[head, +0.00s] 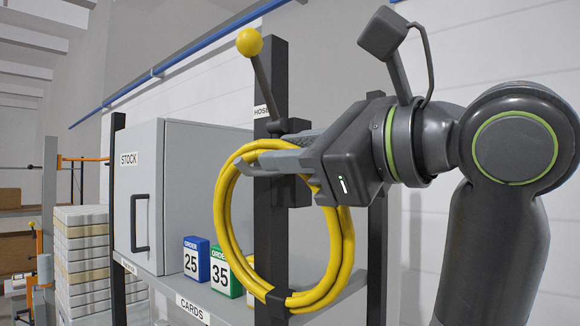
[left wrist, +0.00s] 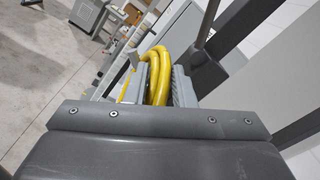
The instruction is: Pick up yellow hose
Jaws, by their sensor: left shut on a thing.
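The yellow hose (head: 345,240) is a coiled ring of several turns, bound by a dark band at the bottom. It hangs upright in front of the dark post labelled HOSE (head: 271,215). My left gripper (head: 264,158) is shut on the top of the coil. In the left wrist view the hose (left wrist: 158,72) passes between the two grey fingers of my gripper (left wrist: 156,88). The gripper hides part of the coil's top, and I cannot tell whether the hose still rests on a hook there. My right gripper is not in view.
A yellow-knobbed lever (head: 249,42) rises from the post just above my gripper. A grey STOCK cabinet (head: 180,190) stands left.

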